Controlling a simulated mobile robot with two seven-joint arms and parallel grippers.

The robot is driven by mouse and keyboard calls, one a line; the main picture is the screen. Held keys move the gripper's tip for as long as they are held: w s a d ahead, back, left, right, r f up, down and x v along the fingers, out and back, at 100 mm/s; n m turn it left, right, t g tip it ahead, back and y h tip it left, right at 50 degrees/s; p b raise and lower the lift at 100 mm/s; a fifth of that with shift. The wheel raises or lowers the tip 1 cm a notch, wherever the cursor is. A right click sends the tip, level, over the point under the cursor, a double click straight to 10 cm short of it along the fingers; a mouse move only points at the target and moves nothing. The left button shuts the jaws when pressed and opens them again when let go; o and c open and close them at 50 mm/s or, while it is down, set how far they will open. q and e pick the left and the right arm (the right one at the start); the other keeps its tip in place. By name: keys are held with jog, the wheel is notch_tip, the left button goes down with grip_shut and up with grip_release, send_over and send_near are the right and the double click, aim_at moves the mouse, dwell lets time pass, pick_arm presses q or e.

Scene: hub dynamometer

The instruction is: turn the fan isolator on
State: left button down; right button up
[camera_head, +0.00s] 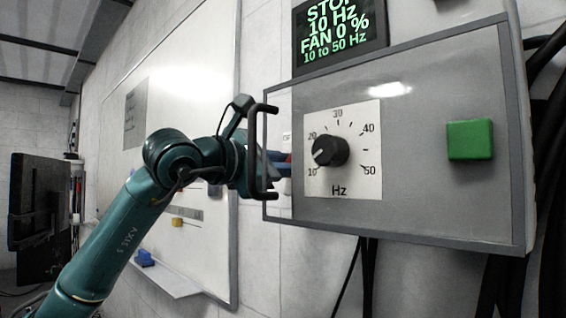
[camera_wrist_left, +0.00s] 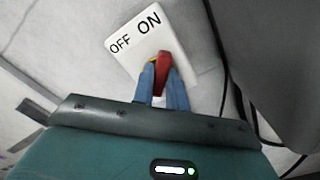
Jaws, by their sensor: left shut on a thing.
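The fan isolator is a pale plate (camera_wrist_left: 137,40) marked OFF and ON, with a red handle (camera_wrist_left: 163,62) over a bit of yellow in the left wrist view. My left gripper (camera_wrist_left: 164,82) has its blue fingers on either side of the red handle and is shut on it. The handle's tip points up the picture, towards the lettered edge; I cannot tell exactly which word it lines up with. In the head view my left gripper (camera_head: 281,163) reaches the wall behind the left side of the grey control box, which hides most of the isolator. My right gripper is not in view.
The grey control box (camera_head: 430,200) carries a black Hz knob (camera_head: 330,150) near 10 and a green button (camera_head: 470,140). Its black bar handle (camera_head: 262,150) stands close to my left wrist. The display (camera_head: 338,35) reads STOP, 10 Hz, FAN 0 %. Black cables hang below.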

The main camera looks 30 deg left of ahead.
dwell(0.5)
pick_arm(q)
jog(key=c, duration=1.4)
grip_release()
jog(key=b+v, duration=0.2)
jog(key=v, duration=1.1)
jog(key=shift+s, duration=0.1)
